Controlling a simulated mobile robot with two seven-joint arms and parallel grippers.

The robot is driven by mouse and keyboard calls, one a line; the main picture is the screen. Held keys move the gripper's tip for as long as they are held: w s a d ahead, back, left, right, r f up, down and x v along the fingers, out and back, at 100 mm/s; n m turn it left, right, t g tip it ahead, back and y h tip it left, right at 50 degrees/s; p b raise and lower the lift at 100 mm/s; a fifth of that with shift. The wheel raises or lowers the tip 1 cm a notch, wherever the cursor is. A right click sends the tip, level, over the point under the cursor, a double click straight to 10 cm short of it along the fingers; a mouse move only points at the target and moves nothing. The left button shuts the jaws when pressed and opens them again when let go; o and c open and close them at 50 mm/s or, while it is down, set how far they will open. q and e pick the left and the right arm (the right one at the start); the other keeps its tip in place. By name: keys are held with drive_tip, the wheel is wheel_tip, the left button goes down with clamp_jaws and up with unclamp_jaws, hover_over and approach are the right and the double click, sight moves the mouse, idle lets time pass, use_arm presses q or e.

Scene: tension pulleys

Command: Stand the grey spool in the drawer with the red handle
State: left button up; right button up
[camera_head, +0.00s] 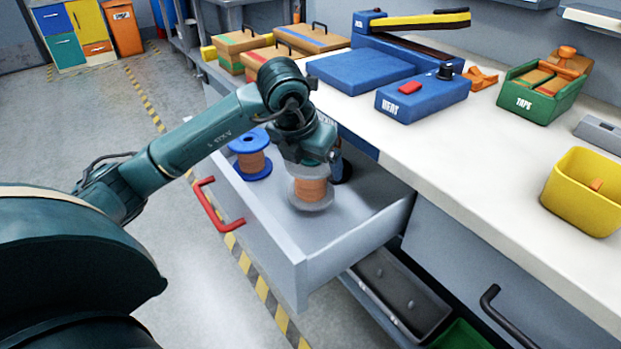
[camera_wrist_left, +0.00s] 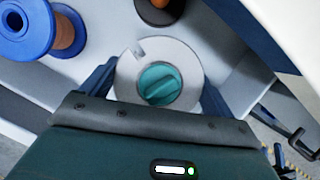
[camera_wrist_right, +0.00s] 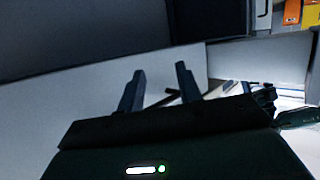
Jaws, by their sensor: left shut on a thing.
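The grey spool (camera_head: 312,190), with pale grey flanges and copper-coloured winding, is upright inside the open drawer (camera_head: 275,235) with the red handle (camera_head: 212,205). My left gripper (camera_head: 310,165) is above it, shut on it from the top. In the left wrist view the spool's round grey flange (camera_wrist_left: 190,62) with a teal centre sits between the fingers (camera_wrist_left: 157,95). I cannot tell whether its lower flange touches the drawer floor. My right gripper (camera_wrist_right: 160,88) shows only in its own wrist view, fingers apart with nothing between them.
A blue spool (camera_head: 250,145) stands in the drawer left of the grey one. A dark spool (camera_head: 345,172) is partly hidden behind my gripper. The drawer's front right floor is clear. A lower drawer (camera_head: 400,295) is also open. The workbench (camera_head: 440,150) borders the drawer.

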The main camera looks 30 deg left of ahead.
use_arm(q)
drive_tip(key=shift+f+b, duration=0.35)
drive_tip(key=shift+f, duration=1.45)
use_arm(e)
drive_tip(key=shift+w+a+f, duration=0.1)
drive_tip(key=shift+a+f, duration=0.05)
drive_tip(key=shift+f, duration=0.3)
use_arm(q)
drive_tip(key=shift+f, duration=0.1)
use_arm(e)
drive_tip(key=shift+f, duration=0.1)
use_arm(q)
drive_tip(key=o, duration=1.3)
use_arm(e)
drive_tip(key=shift+r, duration=0.2)
